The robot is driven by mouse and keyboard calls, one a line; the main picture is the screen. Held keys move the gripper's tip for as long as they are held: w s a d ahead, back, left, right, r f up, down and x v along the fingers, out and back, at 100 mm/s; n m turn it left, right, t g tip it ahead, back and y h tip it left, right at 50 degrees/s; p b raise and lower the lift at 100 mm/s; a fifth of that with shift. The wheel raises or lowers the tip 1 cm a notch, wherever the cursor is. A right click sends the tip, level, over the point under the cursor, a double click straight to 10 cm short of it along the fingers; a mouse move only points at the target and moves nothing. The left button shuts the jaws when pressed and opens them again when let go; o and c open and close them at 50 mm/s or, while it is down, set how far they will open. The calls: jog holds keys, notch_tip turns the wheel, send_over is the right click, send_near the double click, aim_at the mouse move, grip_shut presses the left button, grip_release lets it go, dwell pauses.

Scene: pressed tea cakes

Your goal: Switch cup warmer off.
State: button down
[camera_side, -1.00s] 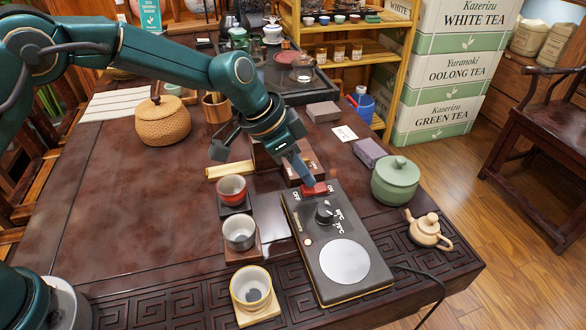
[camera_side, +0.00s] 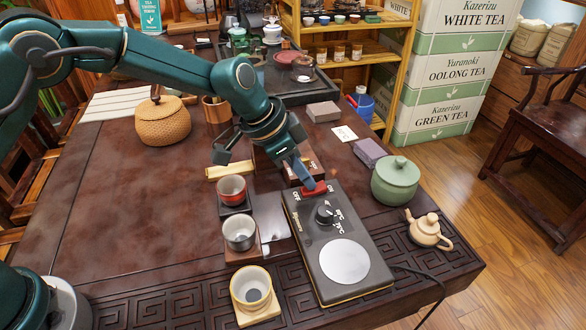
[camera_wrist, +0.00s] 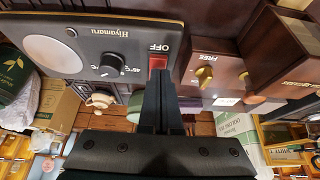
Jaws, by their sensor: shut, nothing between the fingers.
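The cup warmer (camera_side: 347,235) is a flat black box with a round pale plate (camera_side: 344,261), a black knob (camera_side: 325,213) and a red rocker switch (camera_side: 315,189) at its far end. In the side view, OFF is marked left of the switch and ON right. My gripper (camera_side: 308,184) is shut and empty, its fingertips at the switch. In the wrist view, the shut fingertips (camera_wrist: 159,76) are just below the red switch (camera_wrist: 158,62), partly covering it. I cannot tell whether they touch it or which way the rocker is tipped.
A red cup (camera_side: 232,189), a grey cup (camera_side: 239,232) and a yellow-rimmed cup (camera_side: 251,287) stand left of the warmer. A green lidded pot (camera_side: 396,180) and a small clay teapot (camera_side: 427,229) stand right. A dark box (camera_wrist: 213,62) is close beyond the switch.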

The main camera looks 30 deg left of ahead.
jog(key=shift+w+d+r, duration=0.15)
jog(key=shift+w+d, duration=0.15)
jog(key=shift+r, duration=0.25)
notch_tip(320, 180, up, 4)
jog(key=shift+s+a+r, duration=0.1)
jog(key=shift+a+r, duration=0.05)
jog(key=s+a+r, duration=0.4)
jog(key=r, duration=0.2)
jog(key=shift+s+a+r, duration=0.25)
jog(key=shift+s+r, duration=0.05)
